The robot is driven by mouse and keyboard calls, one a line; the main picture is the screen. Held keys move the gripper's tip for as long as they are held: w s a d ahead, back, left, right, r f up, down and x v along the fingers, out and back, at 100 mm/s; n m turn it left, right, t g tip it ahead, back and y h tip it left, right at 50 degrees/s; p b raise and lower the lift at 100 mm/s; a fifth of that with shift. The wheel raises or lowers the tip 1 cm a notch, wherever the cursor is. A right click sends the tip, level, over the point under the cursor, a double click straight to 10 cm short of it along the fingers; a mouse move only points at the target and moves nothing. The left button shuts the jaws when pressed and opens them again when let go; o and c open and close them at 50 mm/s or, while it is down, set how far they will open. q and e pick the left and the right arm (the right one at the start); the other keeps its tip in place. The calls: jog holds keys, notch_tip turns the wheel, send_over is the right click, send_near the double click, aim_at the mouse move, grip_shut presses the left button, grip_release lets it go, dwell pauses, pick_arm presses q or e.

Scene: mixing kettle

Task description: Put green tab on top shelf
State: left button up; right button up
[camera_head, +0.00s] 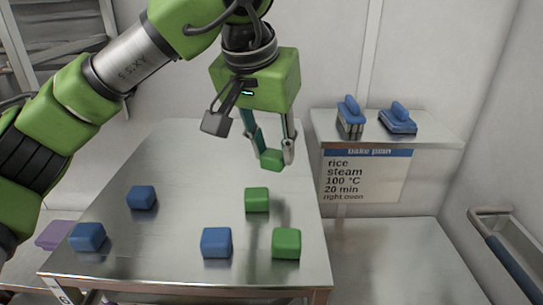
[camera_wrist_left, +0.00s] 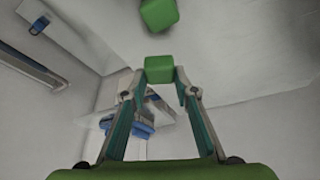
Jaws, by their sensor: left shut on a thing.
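My left gripper (camera_head: 271,157) is shut on a green tab (camera_head: 272,162), a small block pinched between its fingertips above the table's far right part. The held tab also shows in the left wrist view (camera_wrist_left: 159,69). Two other green tabs lie on the metal table, one nearer the middle (camera_head: 257,200) and one at the front right (camera_head: 286,244). Another green block (camera_wrist_left: 158,14) shows beyond the fingertips in the left wrist view. The upper shelf (camera_head: 436,130) is to the right of the gripper. My right gripper is not in view.
Two blue-handled items (camera_head: 350,116) (camera_head: 398,120) stand on the shelf, with bare space at its right. A bake plan sign (camera_head: 365,176) hangs below it. Blue blocks (camera_head: 142,197) (camera_head: 87,237) (camera_head: 216,242) lie on the table (camera_head: 180,165). A lower metal surface (camera_head: 390,255) at the right is clear.

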aim_at(272, 167)
pick_arm(q)
jog(key=shift+w+a+f, duration=0.1)
jog(key=shift+w+f, duration=0.05)
jog(key=shift+f, duration=0.1)
notch_tip(272, 167, down, 2)
jog(key=shift+f+p, duration=0.25)
jog(key=shift+p, duration=0.3)
jog(key=shift+w+f, duration=0.2)
jog(key=shift+f, duration=0.3)
jog(key=shift+s+f, duration=0.1)
jog(key=shift+f, duration=0.15)
jog(key=o, duration=1.1)
jog(key=shift+c, duration=0.2)
